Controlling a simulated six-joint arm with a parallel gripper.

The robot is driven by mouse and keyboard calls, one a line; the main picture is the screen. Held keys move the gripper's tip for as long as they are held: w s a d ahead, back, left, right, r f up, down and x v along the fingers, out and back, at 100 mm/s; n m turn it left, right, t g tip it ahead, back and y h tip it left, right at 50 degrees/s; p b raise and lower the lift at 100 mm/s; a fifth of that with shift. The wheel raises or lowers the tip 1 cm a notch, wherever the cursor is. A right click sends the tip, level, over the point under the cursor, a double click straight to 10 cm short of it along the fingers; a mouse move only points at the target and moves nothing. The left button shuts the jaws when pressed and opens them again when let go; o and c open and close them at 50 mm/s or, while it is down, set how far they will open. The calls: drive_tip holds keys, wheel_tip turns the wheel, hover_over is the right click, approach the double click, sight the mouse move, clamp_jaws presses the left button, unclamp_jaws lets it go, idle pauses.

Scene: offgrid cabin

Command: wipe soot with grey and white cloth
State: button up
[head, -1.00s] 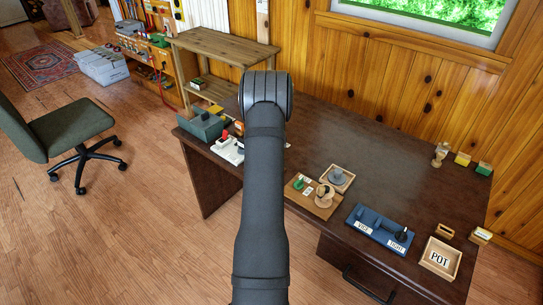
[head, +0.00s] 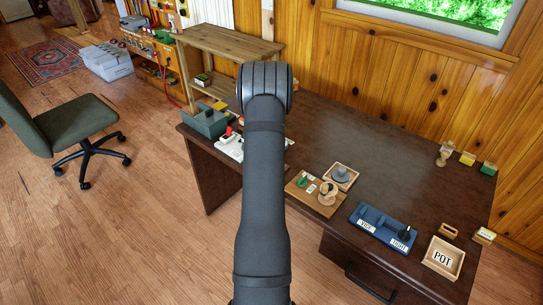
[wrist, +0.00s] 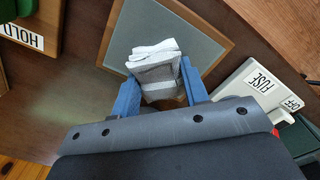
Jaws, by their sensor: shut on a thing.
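My gripper (wrist: 160,88) is shut on a folded grey and white cloth (wrist: 154,58), held between its two blue fingers in the wrist view. The cloth is over or on a flat grey panel with a light wooden frame (wrist: 206,24); I cannot tell whether it touches. The panel has a greyish, dull face, but no separate soot patch can be made out for certain. In the head view my own arm hides the gripper, the cloth and the panel.
A white FUSE unit (wrist: 252,88) lies right of the panel, and a HOLD label (wrist: 22,37) is at the left. On the dark desk (head: 375,150) stand a green box (head: 205,122), a wooden board (head: 300,203), a blue switch base (head: 374,235) and a POT tray (head: 456,275).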

drive_tip(key=shift+s+a, duration=0.85)
drive_tip(key=shift+a, duration=0.1)
drive_tip(key=shift+s+a+f, duration=0.1)
drive_tip(key=shift+s+a, duration=1.1)
drive_tip(key=shift+s, duration=0.1)
drive_tip(key=shift+r, duration=2.6)
drive_tip(key=shift+d, duration=0.15)
